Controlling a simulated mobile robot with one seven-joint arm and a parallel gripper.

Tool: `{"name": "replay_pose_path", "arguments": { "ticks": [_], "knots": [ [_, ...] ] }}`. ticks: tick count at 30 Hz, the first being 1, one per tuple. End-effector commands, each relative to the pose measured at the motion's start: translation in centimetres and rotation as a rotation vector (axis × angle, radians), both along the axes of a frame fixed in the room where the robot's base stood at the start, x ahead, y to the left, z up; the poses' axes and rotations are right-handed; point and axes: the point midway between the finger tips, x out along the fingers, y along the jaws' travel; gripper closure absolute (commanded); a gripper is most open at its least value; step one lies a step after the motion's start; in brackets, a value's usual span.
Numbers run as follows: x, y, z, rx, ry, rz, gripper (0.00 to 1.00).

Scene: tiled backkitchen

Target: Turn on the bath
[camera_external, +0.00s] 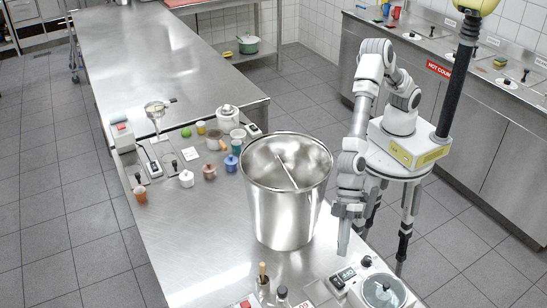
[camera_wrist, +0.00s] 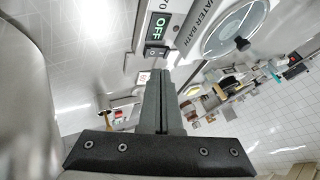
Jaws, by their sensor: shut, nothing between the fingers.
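The water bath (camera_wrist: 205,32) is a pale unit with a round glass lid and a black knob, at the top of the wrist view. Its small display (camera_wrist: 159,27) reads OFF in green. A dark rocker switch (camera_wrist: 154,52) sits just below the display. In the external view the bath (camera_external: 382,290) stands at the bottom right of the steel table, with its control box (camera_external: 343,278) at its left. My gripper (camera_external: 343,250) points down near that box. In the wrist view my gripper (camera_wrist: 160,75) is shut and empty, its fingertips appearing just below the switch; contact cannot be told.
A large steel pot (camera_external: 285,200) with a rod inside stands close to my gripper's left. Bottles (camera_external: 264,278) stand at the table's front. Several small jars (camera_external: 209,172) and a hotplate (camera_external: 122,136) are farther back. The far table (camera_external: 160,50) is mostly clear.

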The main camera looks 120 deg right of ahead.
Motion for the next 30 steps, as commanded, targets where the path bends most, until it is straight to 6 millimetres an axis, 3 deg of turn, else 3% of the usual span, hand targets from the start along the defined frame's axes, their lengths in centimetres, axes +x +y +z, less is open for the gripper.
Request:
{"name": "replay_pose_path", "arguments": {
  "ticks": [6, 13, 30],
  "knots": [
    [1.4, 1.9, -2.8, 0.0, 0.001, 0.002, 1.0],
    [2.4, 3.1, -4.8, 0.0, 0.001, 0.0, 1.0],
    [2.7, 3.5, -5.3, -0.004, 0.0, 0.001, 1.0]
  ]
}}
